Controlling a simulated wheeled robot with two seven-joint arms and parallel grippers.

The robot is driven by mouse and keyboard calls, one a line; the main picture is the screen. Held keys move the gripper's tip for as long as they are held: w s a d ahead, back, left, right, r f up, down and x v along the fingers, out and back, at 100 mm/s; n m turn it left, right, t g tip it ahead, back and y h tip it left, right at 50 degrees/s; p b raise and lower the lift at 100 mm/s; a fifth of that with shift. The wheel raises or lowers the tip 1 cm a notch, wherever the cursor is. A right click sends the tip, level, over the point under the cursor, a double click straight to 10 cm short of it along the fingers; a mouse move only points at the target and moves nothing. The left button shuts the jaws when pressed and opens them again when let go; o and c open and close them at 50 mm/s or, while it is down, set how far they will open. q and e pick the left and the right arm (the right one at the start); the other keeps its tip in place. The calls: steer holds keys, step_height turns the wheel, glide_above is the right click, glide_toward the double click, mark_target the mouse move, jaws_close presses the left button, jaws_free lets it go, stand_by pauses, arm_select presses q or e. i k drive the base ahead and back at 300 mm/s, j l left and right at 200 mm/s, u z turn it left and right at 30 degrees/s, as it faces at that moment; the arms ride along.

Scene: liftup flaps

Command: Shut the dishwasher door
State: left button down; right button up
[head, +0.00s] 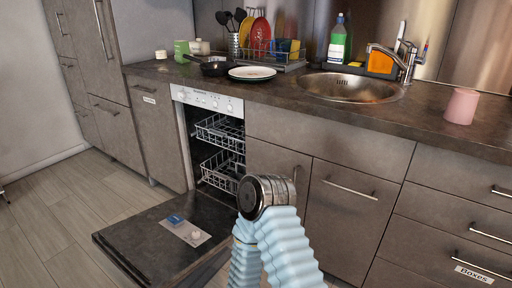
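The dishwasher (212,101) is open under the counter left of the middle, with its white control panel at the top. Its door (140,248) is folded down to about level, low above the floor, with its dark inner side up and a detergent compartment on it. My light-blue ribbed arm comes in from the bottom middle, and its metal joint is in front of the door's right side and the cabinet beside it. Part of the door's right side is hidden behind the arm. Neither of my grippers shows in the head view.
Two wire racks (222,132) are inside the dishwasher and appear pushed in. The counter (300,90) above holds a pan, plates, a dish rack, a sink and a pink cup (462,106). Closed cabinets flank the dishwasher. The floor (50,235) left of the door is clear.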

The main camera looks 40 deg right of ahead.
mark_target(151, 251)
steer(key=z, duration=1.6)
steer(key=i+j+z, duration=0.1)
steer(key=j, duration=1.15)
steer(key=i+j+z, duration=0.1)
steer(key=j, duration=1.1)
steer(key=l+u, duration=0.2)
steer(key=l, duration=0.25)
steer(key=k, duration=0.05)
